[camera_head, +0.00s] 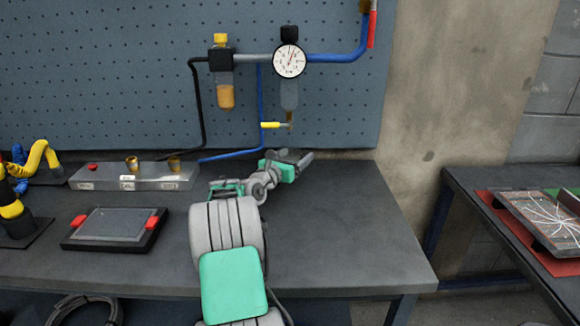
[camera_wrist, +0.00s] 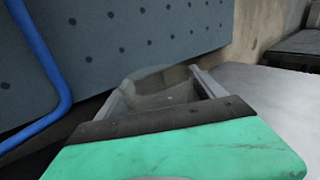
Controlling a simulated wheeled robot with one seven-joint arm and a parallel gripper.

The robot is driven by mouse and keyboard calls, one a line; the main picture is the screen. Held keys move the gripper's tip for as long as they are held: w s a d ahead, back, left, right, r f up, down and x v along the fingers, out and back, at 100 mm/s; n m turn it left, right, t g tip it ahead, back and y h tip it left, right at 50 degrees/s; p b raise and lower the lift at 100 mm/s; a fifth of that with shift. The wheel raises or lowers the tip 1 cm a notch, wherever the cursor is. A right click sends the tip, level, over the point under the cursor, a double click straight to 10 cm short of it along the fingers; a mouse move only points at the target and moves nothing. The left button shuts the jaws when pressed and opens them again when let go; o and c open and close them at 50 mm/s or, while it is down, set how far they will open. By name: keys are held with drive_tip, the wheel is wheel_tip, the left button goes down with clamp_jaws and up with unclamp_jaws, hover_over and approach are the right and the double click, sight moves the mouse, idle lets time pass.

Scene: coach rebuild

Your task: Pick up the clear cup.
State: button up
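The clear cup (camera_wrist: 158,86) shows in the wrist view as a faint see-through shape between the two fingers of my gripper (camera_wrist: 160,95). It seems to span most of the gap, but I cannot tell whether both fingers press on it. The fingers stand well apart. In the head view my gripper (camera_head: 297,160) is low over the back of the dark bench, near the pegboard. I cannot make out the cup there.
The blue-grey pegboard (camera_head: 130,60) rises close behind my gripper, with a gauge (camera_head: 289,61), an amber-filled bowl (camera_head: 226,96) and blue hose (camera_head: 335,57). A black tray (camera_head: 114,228) and a grey block (camera_head: 140,177) lie left. The bench (camera_head: 360,240) is clear to the right.

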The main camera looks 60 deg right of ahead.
drive_tip(key=shift+r, duration=0.1)
drive_tip(key=c, duration=1.3)
